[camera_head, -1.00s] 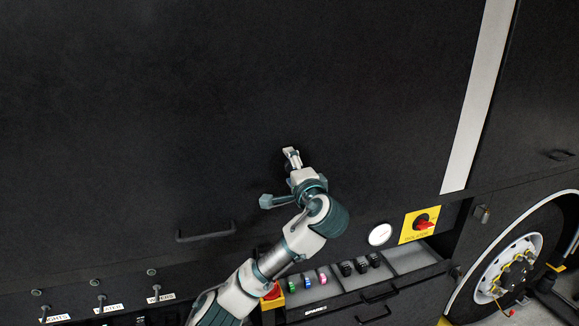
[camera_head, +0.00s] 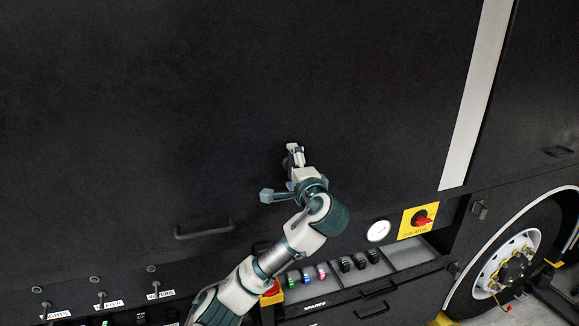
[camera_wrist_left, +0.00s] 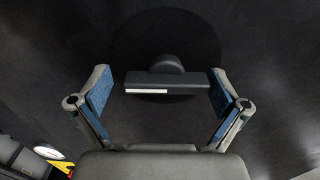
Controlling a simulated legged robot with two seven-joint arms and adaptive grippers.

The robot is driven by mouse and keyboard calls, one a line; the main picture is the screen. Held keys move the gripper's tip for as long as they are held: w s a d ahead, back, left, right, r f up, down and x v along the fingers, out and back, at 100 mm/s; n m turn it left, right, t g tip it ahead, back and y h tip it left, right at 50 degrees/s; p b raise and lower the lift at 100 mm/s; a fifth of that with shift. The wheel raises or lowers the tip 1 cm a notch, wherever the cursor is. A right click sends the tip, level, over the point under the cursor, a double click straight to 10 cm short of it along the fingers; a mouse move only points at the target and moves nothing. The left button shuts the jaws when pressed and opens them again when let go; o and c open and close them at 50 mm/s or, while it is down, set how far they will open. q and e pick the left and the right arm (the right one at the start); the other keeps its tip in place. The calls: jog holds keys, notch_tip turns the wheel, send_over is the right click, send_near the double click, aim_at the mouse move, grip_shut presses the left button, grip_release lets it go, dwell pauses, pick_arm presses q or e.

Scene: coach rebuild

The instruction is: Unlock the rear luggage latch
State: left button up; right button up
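The latch is a dark T-shaped handle (camera_wrist_left: 168,80) on a round dark plate (camera_wrist_left: 165,30) in the left wrist view. Its bar lies about level and has a pale strip on its left half. My left gripper (camera_wrist_left: 162,82) is open, with one blue-padded finger at each end of the bar. A small gap shows at the left finger; the right finger is very close to the bar's end, and I cannot tell if it touches. In the head view my left gripper (camera_head: 295,157) is at the black panel and mostly covers the latch. My right gripper is not in view.
A bar handle (camera_head: 204,231) sits on the panel left of my arm. Below are labelled toggle switches (camera_head: 101,295), a red button on yellow (camera_head: 271,293), a white gauge (camera_head: 378,231) and a yellow plate with a red rotary switch (camera_head: 418,219). A wheel (camera_head: 507,263) is at right.

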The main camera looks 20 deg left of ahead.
pick_arm(q)
jog(key=shift+d+r, duration=0.1)
jog(key=shift+d, duration=0.05)
jog(key=v, duration=1.2)
jog(key=shift+d, duration=0.15)
jog(key=shift+w, duration=0.15)
